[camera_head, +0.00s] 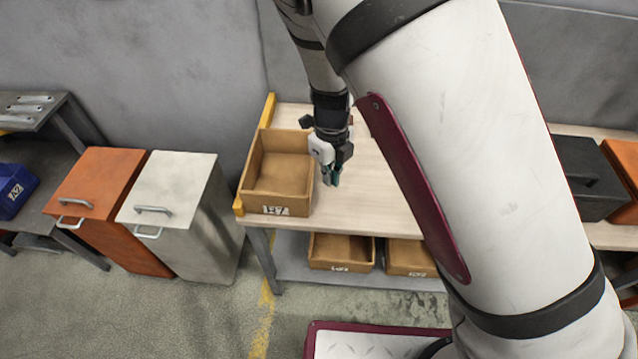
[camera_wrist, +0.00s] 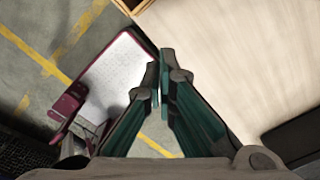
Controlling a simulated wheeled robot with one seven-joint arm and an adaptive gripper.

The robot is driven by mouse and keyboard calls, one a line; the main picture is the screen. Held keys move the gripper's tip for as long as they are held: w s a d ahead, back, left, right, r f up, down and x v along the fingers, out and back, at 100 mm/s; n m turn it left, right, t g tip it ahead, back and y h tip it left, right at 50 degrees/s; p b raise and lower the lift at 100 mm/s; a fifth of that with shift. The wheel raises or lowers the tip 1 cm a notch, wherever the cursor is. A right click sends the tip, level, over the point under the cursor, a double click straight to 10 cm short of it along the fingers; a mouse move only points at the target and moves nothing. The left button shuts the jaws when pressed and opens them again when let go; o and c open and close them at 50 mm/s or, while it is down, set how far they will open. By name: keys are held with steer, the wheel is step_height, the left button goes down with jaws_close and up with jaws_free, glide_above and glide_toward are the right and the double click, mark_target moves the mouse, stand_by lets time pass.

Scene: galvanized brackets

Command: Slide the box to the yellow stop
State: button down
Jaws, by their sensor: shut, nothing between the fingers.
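The box (camera_head: 276,195) is an open tan bin marked 157, standing at the left end of the light wooden tabletop (camera_head: 370,193). The yellow stop (camera_head: 239,205) is a strip along the table's left edge. In the head view the box stands against it, with no clear gap showing. My gripper (camera_head: 332,180) is shut and empty, just right of the box's right wall. I cannot tell whether it touches the wall. In the wrist view my gripper's fingertips (camera_wrist: 164,52) are together, and a small corner of the box (camera_wrist: 133,5) shows at the top.
Two tan bins (camera_head: 341,250) sit on the shelf below. Orange (camera_head: 100,185) and white (camera_head: 178,190) cabinets stand left of the table. A dark box (camera_head: 585,175) is at the right. The tabletop right of my gripper looks clear, though my arm hides part of it.

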step_height(320, 180, down, 10)
steer(key=shift+f, duration=0.1)
steer(key=shift+w+a+p, duration=0.35)
steer(key=shift+w+a, duration=1)
steer(key=shift+a, duration=0.15)
